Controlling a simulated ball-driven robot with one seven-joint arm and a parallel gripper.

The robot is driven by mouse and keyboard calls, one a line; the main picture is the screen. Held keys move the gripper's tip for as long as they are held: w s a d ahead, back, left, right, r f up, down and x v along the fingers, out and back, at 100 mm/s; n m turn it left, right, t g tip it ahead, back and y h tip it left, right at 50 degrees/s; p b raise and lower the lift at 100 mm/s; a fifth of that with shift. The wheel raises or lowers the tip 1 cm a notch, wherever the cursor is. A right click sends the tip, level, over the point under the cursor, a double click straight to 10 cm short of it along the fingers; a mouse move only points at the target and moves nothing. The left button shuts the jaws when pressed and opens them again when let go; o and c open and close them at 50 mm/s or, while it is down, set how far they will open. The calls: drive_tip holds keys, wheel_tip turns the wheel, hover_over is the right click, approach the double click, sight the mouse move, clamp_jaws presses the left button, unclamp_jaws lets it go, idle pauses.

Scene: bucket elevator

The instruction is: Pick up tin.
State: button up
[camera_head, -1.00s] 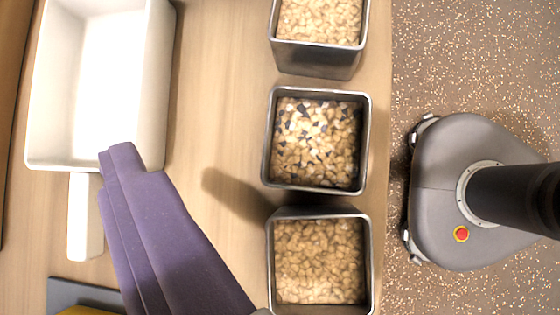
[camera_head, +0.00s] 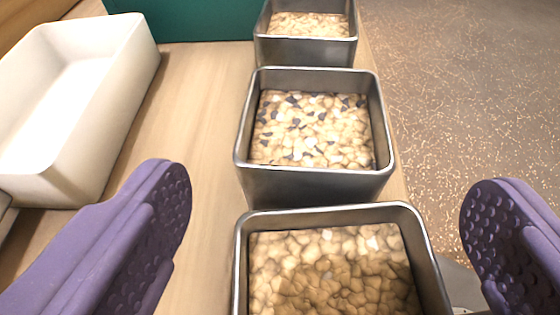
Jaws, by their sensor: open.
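Three square metal tins stand in a row on the wooden table, each filled with small pale chunks. The near tin (camera_head: 392,212) is cut off by the bottom edge of the picture. The middle tin (camera_head: 315,185) has dark pieces among its pale ones. The far tin (camera_head: 305,50) is at the top. Which of them the task means, I cannot tell. My gripper (camera_head: 328,212) is open, its purple fingers wide apart to the left and right of the near tin. Neither finger clearly touches a tin.
A green block or box (camera_head: 195,20) is at the back. The table's right edge runs close beside the tins, with speckled floor (camera_head: 460,110) beyond.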

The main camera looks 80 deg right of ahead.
sight(314, 89)
drive_tip(key=shift+w, duration=0.2)
drive_tip(key=shift+w+d+f, duration=0.1)
drive_tip(key=shift+d+f, duration=0.15)
drive_tip(key=shift+d, duration=0.05)
drive_tip(key=b+x, duration=0.4)
drive_tip(key=x, duration=0.3)
drive_tip(key=shift+r, duration=0.3)
drive_tip(key=c, duration=1.1)
